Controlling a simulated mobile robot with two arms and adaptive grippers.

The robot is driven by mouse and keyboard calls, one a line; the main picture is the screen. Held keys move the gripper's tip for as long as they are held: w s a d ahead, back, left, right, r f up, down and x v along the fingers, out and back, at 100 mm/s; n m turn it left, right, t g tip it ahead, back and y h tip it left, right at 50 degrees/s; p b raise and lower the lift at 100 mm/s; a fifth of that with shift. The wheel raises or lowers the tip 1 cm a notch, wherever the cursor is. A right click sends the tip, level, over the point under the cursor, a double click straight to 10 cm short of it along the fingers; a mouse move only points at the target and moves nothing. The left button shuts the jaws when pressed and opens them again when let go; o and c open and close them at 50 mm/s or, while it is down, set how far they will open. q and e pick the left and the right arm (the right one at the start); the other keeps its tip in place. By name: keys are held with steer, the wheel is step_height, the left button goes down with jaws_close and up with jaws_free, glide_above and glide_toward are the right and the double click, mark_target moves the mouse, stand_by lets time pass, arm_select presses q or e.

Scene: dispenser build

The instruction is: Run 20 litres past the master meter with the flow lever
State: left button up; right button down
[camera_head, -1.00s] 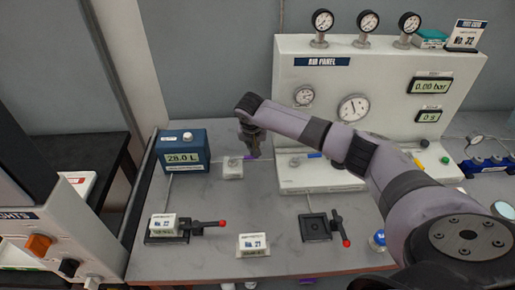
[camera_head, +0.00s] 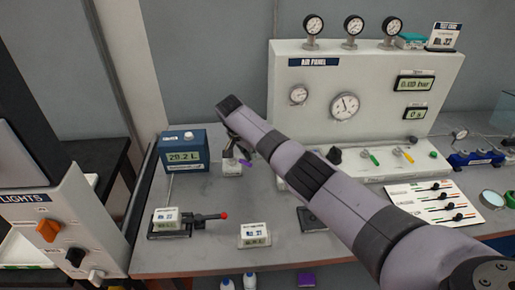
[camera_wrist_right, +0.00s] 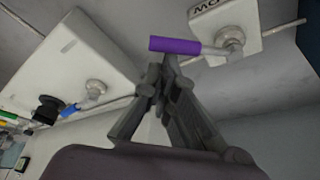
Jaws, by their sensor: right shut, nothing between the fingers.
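The master meter (camera_head: 184,153) is a blue box at the back left of the bench. Its display reads 20.2 L or 28.2 L; the second digit is unclear. In front and to its right is a small white valve block (camera_head: 231,169). Its flow lever (camera_head: 246,162) has a purple grip and points right in the head view. The purple grip also shows in the right wrist view (camera_wrist_right: 175,46), just beyond the fingertips. My right gripper (camera_head: 236,148) is shut and empty beside the lever; contact is unclear. My left gripper is not in view.
The white air panel (camera_head: 377,60) with gauges stands behind and to the right. A device with a red-tipped lever (camera_head: 205,218) sits at the front left, beside a small numbered card block (camera_head: 255,234). A lights panel (camera_head: 55,225) is at far left.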

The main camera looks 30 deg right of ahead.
mark_target(248, 164)
steer(key=shift+s+a+f+m+g+b, duration=0.1)
steer(key=shift+s+a+m+g+b, duration=0.3)
steer(key=shift+m, duration=0.5)
steer(key=a+m, duration=0.2)
steer(key=m, duration=0.1)
steer(key=shift+s+g+b, duration=0.3)
steer(key=shift+s+g, duration=0.1)
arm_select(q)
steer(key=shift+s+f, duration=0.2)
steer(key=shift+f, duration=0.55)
arm_select(e)
steer(key=shift+s+a, duration=0.2)
steer(key=shift+a, duration=1.15)
